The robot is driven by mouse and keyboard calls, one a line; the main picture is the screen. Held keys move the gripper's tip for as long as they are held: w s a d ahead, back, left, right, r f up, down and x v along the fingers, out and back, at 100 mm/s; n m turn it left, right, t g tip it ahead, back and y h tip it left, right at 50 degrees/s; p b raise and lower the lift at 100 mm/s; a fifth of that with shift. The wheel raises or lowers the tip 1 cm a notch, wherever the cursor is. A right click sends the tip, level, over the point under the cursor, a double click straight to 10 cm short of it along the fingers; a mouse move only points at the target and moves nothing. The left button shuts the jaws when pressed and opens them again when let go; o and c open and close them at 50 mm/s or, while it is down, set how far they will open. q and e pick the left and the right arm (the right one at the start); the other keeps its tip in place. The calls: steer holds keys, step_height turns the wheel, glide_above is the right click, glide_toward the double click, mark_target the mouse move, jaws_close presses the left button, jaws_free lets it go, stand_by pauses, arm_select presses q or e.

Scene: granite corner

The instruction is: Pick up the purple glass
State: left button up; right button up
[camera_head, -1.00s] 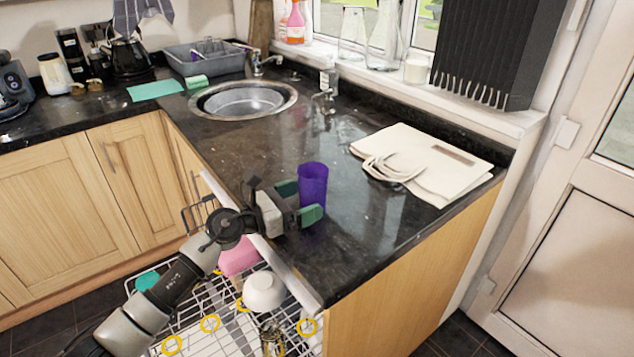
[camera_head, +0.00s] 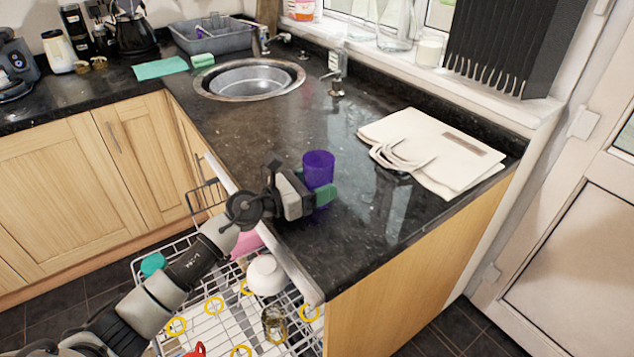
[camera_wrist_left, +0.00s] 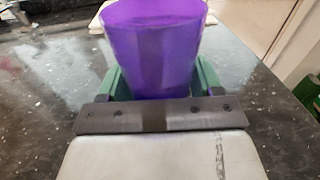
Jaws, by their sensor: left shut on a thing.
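The purple glass (camera_head: 318,168) stands upright on the black granite counter, near the edge above the open dishwasher rack. My left gripper (camera_head: 322,193) reaches in from the left at counter height and is shut on the glass, with green fingers on either side of its lower part. The left wrist view shows the purple glass (camera_wrist_left: 152,45) filling the space between the green fingers (camera_wrist_left: 155,82); its base is partly hidden by the gripper. I cannot tell whether the glass still touches the counter.
A folded cream cloth bag (camera_head: 432,150) lies to the right of the glass. The sink (camera_head: 250,80) is behind, with a tap (camera_head: 336,75). The open dishwasher rack (camera_head: 215,310) below holds a white bowl (camera_head: 266,275). The counter between glass and sink is clear.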

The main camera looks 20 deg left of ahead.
mark_target(308, 171)
arm_select(q)
steer(key=shift+r, duration=0.25)
steer(key=r, duration=0.1)
steer(key=r+p, duration=0.1)
steer(key=r, duration=0.1)
steer(key=s+r+p, duration=0.1)
steer(key=shift+d+r, duration=0.25)
steer(key=shift+r, duration=0.15)
steer(key=s+d+r+p, duration=0.4)
steer(key=s+r+p, duration=0.1)
steer(key=s, duration=0.4)
steer(key=shift+s+d+r+p, duration=0.25)
steer(key=shift+d+r+p, duration=0.15)
steer(key=shift+p, duration=0.2)
steer(key=shift+w+f, duration=0.1)
steer(key=shift+w, duration=0.05)
